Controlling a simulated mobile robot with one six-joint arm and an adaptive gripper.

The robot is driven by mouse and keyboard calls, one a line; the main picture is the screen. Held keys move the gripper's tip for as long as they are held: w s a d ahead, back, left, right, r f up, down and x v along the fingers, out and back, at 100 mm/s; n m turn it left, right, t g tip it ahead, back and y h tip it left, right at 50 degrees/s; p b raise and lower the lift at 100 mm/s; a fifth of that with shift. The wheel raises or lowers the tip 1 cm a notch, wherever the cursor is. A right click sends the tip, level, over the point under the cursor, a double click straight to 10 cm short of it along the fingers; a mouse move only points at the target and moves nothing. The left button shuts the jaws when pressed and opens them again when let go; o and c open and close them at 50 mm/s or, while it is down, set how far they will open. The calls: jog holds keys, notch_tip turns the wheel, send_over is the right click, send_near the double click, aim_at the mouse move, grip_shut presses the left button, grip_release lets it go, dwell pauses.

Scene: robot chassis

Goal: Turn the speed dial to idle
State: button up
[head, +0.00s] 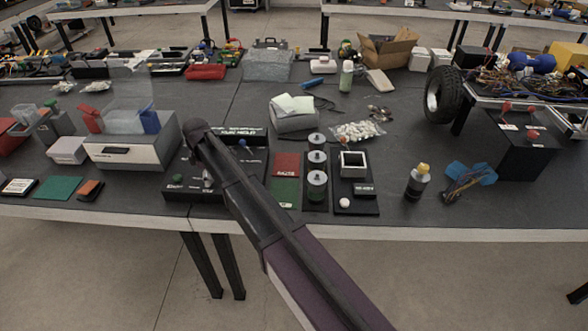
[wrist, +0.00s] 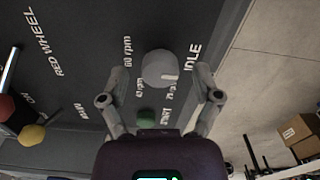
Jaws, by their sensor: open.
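The speed dial (wrist: 158,68) is a round light-grey knob on a dark control panel (wrist: 90,60). A short white mark sits on its lower right side in the wrist view, between the IDLE label (wrist: 192,56) and a smaller rpm label below it. Other rpm labels stand to its left. My gripper (wrist: 155,86) is open, with one finger on each side of the dial. I cannot tell whether either finger touches it. In the head view my arm crosses the panel (head: 232,186) and hides part of it.
A green button (wrist: 146,117) by the START label lies just below the dial. Red and yellow knobs (wrist: 32,134) stand at the left. In the head view a grey box (head: 135,152) is left of the panel, and red and green plates (head: 286,163) are right.

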aim_at(209, 177)
jog(key=m, duration=2)
jog(key=shift+m, duration=0.3)
jog(key=m, duration=0.3)
jog(key=shift+m, duration=0.4)
jog(key=m, duration=0.8)
jog(key=shift+r+p, duration=0.3)
jog(key=shift+r, duration=0.05)
notch_tip(209, 177, up, 14)
jog(key=p, duration=1.4)
jog(key=s+d+f+n+b, duration=0.2)
jog(key=d, duration=0.7)
jog(key=s+d+f+n+b, duration=0.2)
jog(key=d+n, duration=0.1)
jog(key=d, duration=0.6)
jog(key=s+d+f+n+b, duration=0.2)
jog(key=d, duration=0.8)
jog(key=shift+f+n, duration=0.25)
jog(key=shift+n, duration=0.05)
